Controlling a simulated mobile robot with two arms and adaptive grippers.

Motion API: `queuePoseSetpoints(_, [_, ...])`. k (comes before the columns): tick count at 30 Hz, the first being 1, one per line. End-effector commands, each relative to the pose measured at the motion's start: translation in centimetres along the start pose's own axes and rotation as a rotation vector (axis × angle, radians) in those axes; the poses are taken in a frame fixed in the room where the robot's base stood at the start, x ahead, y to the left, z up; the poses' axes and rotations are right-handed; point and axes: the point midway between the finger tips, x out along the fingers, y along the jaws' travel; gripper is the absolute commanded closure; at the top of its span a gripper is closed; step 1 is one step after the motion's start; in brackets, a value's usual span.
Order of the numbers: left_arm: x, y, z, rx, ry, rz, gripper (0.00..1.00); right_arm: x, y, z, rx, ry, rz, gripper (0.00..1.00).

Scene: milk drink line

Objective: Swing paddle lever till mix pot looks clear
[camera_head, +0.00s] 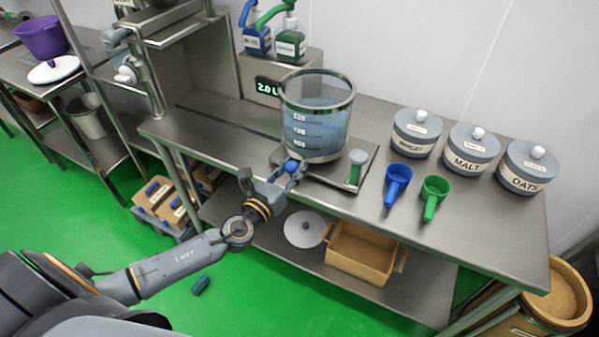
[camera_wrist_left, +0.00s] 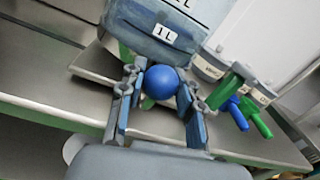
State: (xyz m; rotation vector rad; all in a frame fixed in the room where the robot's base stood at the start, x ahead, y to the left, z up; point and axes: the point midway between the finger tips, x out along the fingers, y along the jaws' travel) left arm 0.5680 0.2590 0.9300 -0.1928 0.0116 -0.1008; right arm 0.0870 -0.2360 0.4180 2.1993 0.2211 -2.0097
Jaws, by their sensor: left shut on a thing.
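The mix pot (camera_head: 318,128) is a clear round vessel with a metal rim and white level marks, standing on a metal base. Its contents look pale blue and see-through; the wrist view shows its lower wall (camera_wrist_left: 150,42) with a "1 L" label. My left gripper (camera_head: 288,172) is at the pot's front left, shut on a blue ball knob (camera_wrist_left: 161,82), which sits between the two fingers. The knob looks like the lever's end; its stem is hidden. A green post with a grey knob (camera_head: 357,158) stands at the pot's right front. My right gripper is out of view.
A blue scoop (camera_head: 397,181) and a green scoop (camera_head: 434,192) lie right of the pot, before the lidded wheat, malt and oats jars (camera_head: 467,150). A display (camera_head: 268,87) reads "2.0 L". Pump bottles (camera_head: 290,45) stand behind. The counter left of the pot is clear.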

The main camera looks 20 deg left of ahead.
Motion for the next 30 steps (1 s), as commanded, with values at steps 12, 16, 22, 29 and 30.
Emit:
queuePoseSetpoints(12, [-0.08, 0.64, -0.03, 0.002, 0.001, 0.008, 1.00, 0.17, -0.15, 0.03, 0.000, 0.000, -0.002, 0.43])
queuePoseSetpoints(16, [-0.08, 0.64, -0.04, 0.002, 0.001, 0.009, 0.62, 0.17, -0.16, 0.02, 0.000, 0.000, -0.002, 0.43])
queuePoseSetpoints(22, [-0.05, 0.57, 0.02, 0.002, 0.000, 0.007, 0.56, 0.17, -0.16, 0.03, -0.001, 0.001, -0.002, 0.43])
queuePoseSetpoints(29, [-0.53, 0.54, 0.01, 0.002, 0.000, 0.006, 0.56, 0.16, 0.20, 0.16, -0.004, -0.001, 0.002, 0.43])
queuePoseSetpoints(30, [-0.92, 0.56, -0.03, 0.002, 0.001, 0.006, 0.56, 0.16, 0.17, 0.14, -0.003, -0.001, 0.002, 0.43])
